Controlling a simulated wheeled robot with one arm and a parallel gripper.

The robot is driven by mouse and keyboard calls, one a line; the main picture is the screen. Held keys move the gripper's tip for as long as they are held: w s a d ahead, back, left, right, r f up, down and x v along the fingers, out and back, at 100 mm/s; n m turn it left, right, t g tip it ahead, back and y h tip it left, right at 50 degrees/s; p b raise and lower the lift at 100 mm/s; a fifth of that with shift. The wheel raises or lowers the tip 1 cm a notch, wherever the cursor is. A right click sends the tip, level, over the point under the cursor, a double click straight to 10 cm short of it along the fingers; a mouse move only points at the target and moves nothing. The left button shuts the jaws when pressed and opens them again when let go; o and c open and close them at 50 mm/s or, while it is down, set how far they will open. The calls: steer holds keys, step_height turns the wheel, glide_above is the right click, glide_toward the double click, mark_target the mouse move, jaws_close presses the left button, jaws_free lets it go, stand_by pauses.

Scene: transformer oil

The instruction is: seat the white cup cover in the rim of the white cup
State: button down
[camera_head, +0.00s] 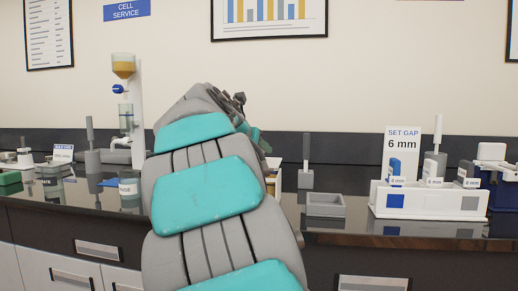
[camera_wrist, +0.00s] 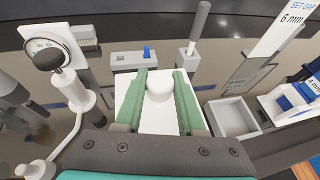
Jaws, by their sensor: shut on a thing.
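In the wrist view my gripper (camera_wrist: 160,82) has two green fingers shut on the rounded white knob of the white cup cover (camera_wrist: 160,90). A broad white square shape spreads out below the knob and the fingers; I cannot tell how much of it is cover and how much is cup. The white cup's rim is hidden, so I cannot tell whether the cover touches it. In the head view my own arm hides most of the gripper, and only a bit of green finger (camera_head: 257,140) shows.
In the wrist view a white stand with a round dial (camera_wrist: 50,50) is close on the left. A grey open tray (camera_wrist: 233,118) and a white gauge holder (camera_wrist: 290,102) are on the right. A grey block with a tall handle (camera_wrist: 190,52) and a small box with a blue switch (camera_wrist: 130,58) stand behind.

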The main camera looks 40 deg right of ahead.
steer(key=shift+f, duration=1.15)
steer(key=shift+c, duration=2.2)
jaws_free()
steer(key=v, duration=0.8)
